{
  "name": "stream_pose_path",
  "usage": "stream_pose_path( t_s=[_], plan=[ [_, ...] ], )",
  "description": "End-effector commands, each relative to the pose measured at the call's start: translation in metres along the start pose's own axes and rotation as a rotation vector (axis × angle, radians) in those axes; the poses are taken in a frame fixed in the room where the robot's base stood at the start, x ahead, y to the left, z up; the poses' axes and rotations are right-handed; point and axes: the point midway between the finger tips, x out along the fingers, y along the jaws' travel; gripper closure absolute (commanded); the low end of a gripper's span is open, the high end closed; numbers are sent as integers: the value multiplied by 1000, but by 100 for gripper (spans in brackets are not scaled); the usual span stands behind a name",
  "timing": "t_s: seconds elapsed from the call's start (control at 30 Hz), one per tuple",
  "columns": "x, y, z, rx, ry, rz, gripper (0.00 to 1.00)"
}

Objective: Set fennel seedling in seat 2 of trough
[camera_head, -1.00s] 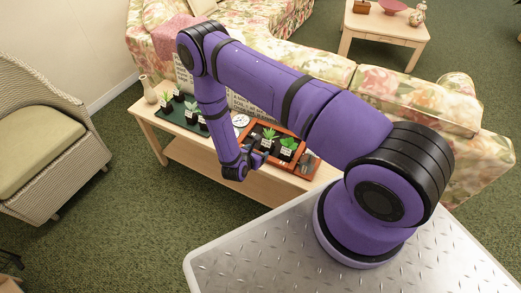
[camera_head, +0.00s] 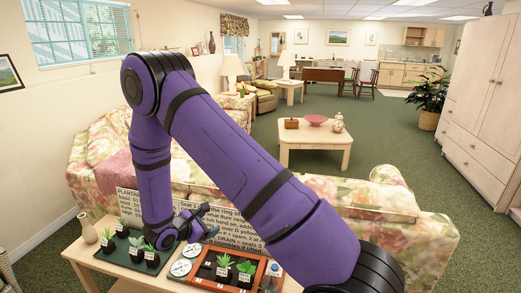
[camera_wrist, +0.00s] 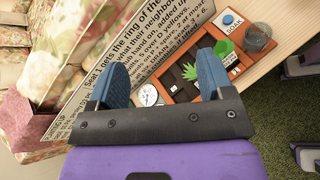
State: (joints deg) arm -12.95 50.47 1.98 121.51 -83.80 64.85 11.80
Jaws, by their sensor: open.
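The trough (camera_head: 196,278) is an orange-brown box on the console table; its end and rim also show in the wrist view (camera_wrist: 184,96). It holds a spiky green seedling (camera_head: 223,262) and a broader-leaved one (camera_head: 245,268), both in dark labelled pots. A dark green tray (camera_head: 154,268) to its left holds several potted seedlings. The labels are too small to read, so I cannot tell which is fennel. The seat numbers are not readable. My gripper (camera_head: 208,221) is open and empty above the table, between tray and trough; its blue fingers (camera_wrist: 163,65) are wide apart.
A large printed planting sign (camera_head: 225,222) stands behind the trough, close to my gripper. White round dials (camera_head: 181,267) lie between tray and trough. A glass jar (camera_wrist: 259,38) and blue button (camera_wrist: 230,20) are at the trough's far end. A vase (camera_head: 88,230) stands left; the floral sofa (camera_head: 390,215) is behind.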

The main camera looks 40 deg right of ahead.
Motion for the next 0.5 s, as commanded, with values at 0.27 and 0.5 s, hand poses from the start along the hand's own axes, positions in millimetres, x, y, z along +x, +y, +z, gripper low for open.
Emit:
stream_pose_path(
  t_s=[0.27, 0.5],
  plan=[
    [-40, 11, 101, 264, 33, -153, 26],
    [-74, 0, 176, 486, 96, -283, 26]
  ],
)
